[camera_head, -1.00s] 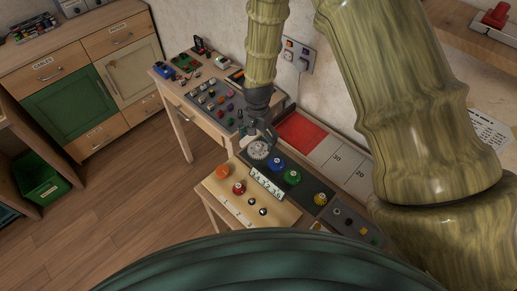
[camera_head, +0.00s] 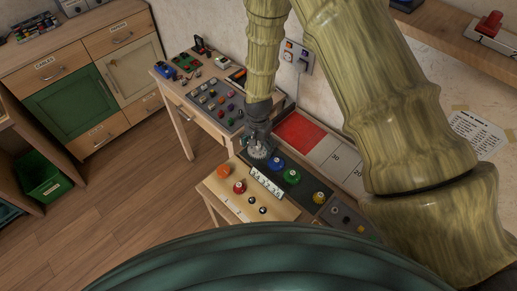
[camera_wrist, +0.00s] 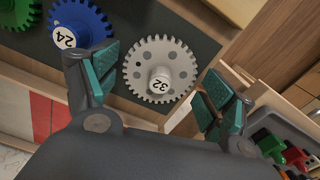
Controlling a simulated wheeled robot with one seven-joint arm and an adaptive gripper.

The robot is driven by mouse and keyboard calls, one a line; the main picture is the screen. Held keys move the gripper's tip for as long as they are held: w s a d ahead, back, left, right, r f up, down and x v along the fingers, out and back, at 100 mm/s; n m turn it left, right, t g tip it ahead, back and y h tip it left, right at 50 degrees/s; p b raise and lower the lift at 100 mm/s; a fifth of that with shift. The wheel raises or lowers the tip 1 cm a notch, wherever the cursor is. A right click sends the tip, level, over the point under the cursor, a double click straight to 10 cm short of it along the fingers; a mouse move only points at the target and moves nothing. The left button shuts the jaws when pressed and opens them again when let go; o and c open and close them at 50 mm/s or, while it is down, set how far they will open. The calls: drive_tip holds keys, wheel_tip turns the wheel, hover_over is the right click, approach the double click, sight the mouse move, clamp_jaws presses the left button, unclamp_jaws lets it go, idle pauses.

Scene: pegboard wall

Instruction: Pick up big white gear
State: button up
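The big white gear (camera_wrist: 147,62) lies flat on the dark board, with toothed rim, round holes and a hub marked 32. In the head view the white gear (camera_head: 258,152) is at the board's left end, partly covered by my gripper. My gripper (camera_wrist: 158,96) is open in the wrist view, its two teal-padded fingers spread on either side of the gear's lower part. The gear is not held. In the head view my gripper (camera_head: 259,142) is right over the gear. Whether the fingers touch the gear is unclear.
A blue gear (camera_wrist: 84,24) marked 24 sits close beside the left finger, with a green gear (camera_wrist: 14,12) beyond it. In the head view a number strip (camera_head: 266,185) lies in front of the gears. A neighbouring table (camera_head: 182,106) holds several small parts.

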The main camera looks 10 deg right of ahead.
drive_tip(key=c, duration=0.6)
drive_tip(key=shift+r, duration=0.15)
